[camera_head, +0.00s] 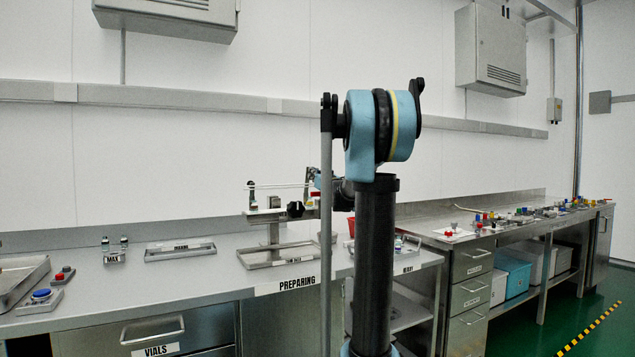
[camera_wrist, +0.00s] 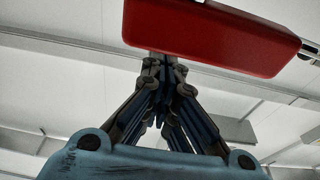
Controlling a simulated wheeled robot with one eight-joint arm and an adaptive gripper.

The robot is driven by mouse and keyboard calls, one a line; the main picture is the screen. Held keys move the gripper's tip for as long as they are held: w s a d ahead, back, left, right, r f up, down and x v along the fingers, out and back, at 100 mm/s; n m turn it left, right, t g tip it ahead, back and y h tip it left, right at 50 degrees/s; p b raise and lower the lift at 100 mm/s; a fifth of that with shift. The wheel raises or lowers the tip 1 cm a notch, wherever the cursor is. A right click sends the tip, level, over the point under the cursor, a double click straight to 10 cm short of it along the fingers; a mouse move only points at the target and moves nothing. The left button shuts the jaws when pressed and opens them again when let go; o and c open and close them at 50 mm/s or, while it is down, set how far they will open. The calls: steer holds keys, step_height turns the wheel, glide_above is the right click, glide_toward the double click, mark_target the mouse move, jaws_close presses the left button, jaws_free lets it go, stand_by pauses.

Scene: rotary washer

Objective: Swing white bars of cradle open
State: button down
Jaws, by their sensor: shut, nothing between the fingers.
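The cradle (camera_head: 265,212) stands on a metal post above a tray on the bench, left of my arm in the head view. A thin white bar (camera_head: 280,186) runs level across its top. A black knob (camera_head: 295,209) is on its right part. My gripper (camera_wrist: 166,62) is shut and empty in the wrist view, its fingertips close under a red block (camera_wrist: 210,36). I cannot tell whether they touch it. The bar's right end is also hard to see.
The cradle's tray (camera_head: 262,262) lies behind the PREPARING label (camera_head: 297,284). Another shallow tray (camera_head: 180,250) and a small MAX stand (camera_head: 114,252) are to the left. Red and blue buttons (camera_head: 41,294) sit at far left. A second bench with small items extends right.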

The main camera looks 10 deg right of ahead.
mark_target(307, 169)
steer(key=shift+x, duration=1.5)
steer(key=shift+w, duration=0.1)
steer(key=shift+w+a+r, duration=0.1)
steer(key=shift+w+r, duration=0.1)
steer(key=shift+w, duration=0.1)
steer(key=shift+w+a+r, duration=0.1)
steer(key=shift+w+r, duration=0.1)
steer(key=shift+w, duration=0.05)
steer(key=shift+a+r, duration=0.1)
steer(key=shift+r, duration=0.25)
steer(key=shift+s, duration=0.1)
